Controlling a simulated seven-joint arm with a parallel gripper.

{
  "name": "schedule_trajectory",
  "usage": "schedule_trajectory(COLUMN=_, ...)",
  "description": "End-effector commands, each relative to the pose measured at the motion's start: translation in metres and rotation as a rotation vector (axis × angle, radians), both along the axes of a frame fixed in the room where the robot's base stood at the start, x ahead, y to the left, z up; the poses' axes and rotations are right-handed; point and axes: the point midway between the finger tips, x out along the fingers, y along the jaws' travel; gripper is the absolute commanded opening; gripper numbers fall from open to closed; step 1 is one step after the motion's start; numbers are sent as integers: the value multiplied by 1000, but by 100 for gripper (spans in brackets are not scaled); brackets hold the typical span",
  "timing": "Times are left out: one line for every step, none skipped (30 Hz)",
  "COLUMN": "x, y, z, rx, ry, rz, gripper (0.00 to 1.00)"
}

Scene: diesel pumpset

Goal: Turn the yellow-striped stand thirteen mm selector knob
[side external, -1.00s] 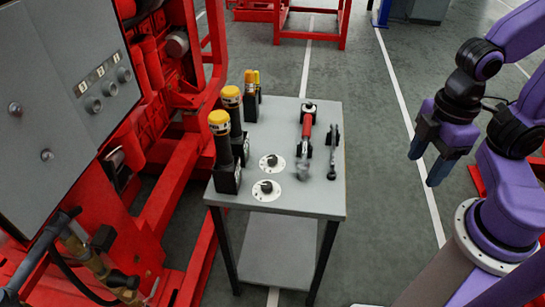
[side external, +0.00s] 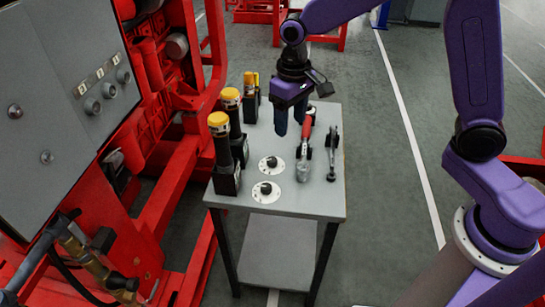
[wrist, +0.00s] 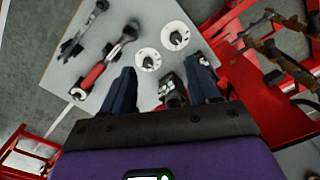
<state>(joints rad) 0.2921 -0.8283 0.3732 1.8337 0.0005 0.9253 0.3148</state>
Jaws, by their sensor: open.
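Two black selector knobs on round white dials sit on the grey table (side external: 312,202): the far knob (side external: 271,162) and the near knob (side external: 266,187). In the wrist view they are the lower-left knob (wrist: 148,61) and the upper-right knob (wrist: 175,38). I cannot read the dial marks or tell which belongs to the yellow-striped stand. My gripper (side external: 293,133) is open and empty, pointing down above the far part of the table, beyond both knobs. In the wrist view its fingers (wrist: 160,68) are apart, with the lower-left dial between and ahead of the tips.
Yellow-capped black tools, the front one (side external: 222,155), stand along the table's left edge. A red-handled tool (side external: 305,140) and a slim wrench (side external: 332,152) lie at right. The red engine frame (side external: 165,205) and grey panel (side external: 70,90) are left of the table.

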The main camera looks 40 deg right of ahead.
Motion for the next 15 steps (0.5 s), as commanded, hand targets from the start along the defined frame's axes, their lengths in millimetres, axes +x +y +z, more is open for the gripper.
schedule_trajectory(x=16, y=-1, z=-7, rx=-2, ry=4, rz=-49, gripper=60)
schedule_trajectory(x=25, y=-2, z=-10, rx=-2, ry=4, rz=-78, gripper=60)
schedule_trajectory(x=36, y=-3, z=-14, rx=-2, ry=5, rz=-117, gripper=60)
schedule_trajectory(x=45, y=-5, z=-18, rx=-3, ry=6, rz=-145, gripper=60)
schedule_trajectory(x=53, y=-7, z=-22, rx=-3, ry=7, rz=-173, gripper=60)
schedule_trajectory(x=63, y=-10, z=-26, rx=-4, ry=7, rz=-209, gripper=60)
schedule_trajectory(x=70, y=-12, z=-30, rx=-4, ry=7, rz=-234, gripper=60)
schedule_trajectory(x=76, y=-14, z=-33, rx=-4, ry=8, rz=-259, gripper=60)
schedule_trajectory(x=84, y=-17, z=-37, rx=-3, ry=8, rz=-289, gripper=60)
schedule_trajectory(x=89, y=-19, z=-40, rx=-3, ry=9, rz=-308, gripper=60)
schedule_trajectory(x=93, y=-21, z=-42, rx=-4, ry=8, rz=-325, gripper=60)
schedule_trajectory(x=98, y=-24, z=-45, rx=-4, ry=8, rz=-346, gripper=60)
schedule_trajectory(x=101, y=-25, z=-47, rx=-4, ry=9, rz=-359, gripper=60)
schedule_trajectory(x=104, y=-27, z=-49, rx=-4, ry=10, rz=-370, gripper=60)
schedule_trajectory(x=106, y=-28, z=-50, rx=-4, ry=9, rz=-381, gripper=60)
